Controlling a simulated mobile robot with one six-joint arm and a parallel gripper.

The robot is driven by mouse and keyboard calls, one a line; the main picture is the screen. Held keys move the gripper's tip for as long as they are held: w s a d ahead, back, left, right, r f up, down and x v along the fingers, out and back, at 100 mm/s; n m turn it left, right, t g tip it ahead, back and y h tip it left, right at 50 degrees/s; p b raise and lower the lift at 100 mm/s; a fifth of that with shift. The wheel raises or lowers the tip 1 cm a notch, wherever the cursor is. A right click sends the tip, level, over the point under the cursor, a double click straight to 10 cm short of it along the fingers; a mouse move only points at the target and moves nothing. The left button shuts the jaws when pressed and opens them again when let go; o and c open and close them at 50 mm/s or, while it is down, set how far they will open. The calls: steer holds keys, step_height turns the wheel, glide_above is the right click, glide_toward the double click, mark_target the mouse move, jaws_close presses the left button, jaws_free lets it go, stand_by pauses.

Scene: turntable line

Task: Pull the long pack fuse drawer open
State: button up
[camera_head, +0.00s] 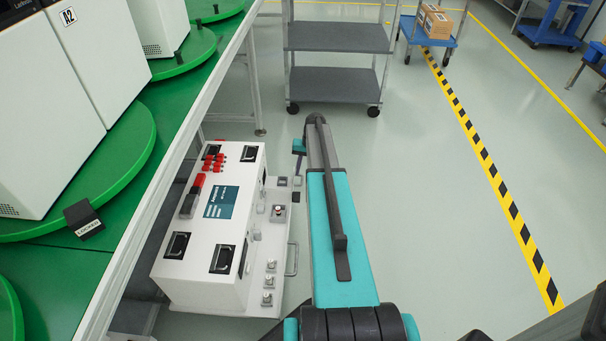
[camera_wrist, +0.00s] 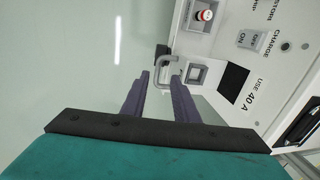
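The long pack (camera_head: 225,215) is a white box with black recessed grips, red connectors and a dark screen. The fuse drawer (camera_wrist: 195,73) shows in the wrist view as a small square grey front on the pack's white panel, with a grey U-shaped handle (camera_wrist: 162,61). A partly cut-off label reading "USE 40 A" is beside it. My gripper (camera_wrist: 160,76) is open. Its two dark fingers point at the handle, which lies at the fingertips; I cannot tell whether they touch it. In the head view my gripper (camera_head: 298,163) is small beside the pack's far right corner.
A red button (camera_wrist: 205,15), an ON/OFF switch (camera_wrist: 250,40) and a black rectangle (camera_wrist: 233,83) are on the same panel. A larger grey handle (camera_head: 292,259) is on the pack's right side. A green-topped bench (camera_head: 165,105) is left. A grey shelf cart (camera_head: 335,85) stands beyond.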

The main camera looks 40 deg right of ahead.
step_height(320, 180, up, 10)
steer(key=s+d+p, duration=0.1)
steer(key=shift+d+p, duration=0.15)
steer(key=shift+p, duration=0.2)
steer(key=shift+s+f, duration=0.1)
stand_by(0.3)
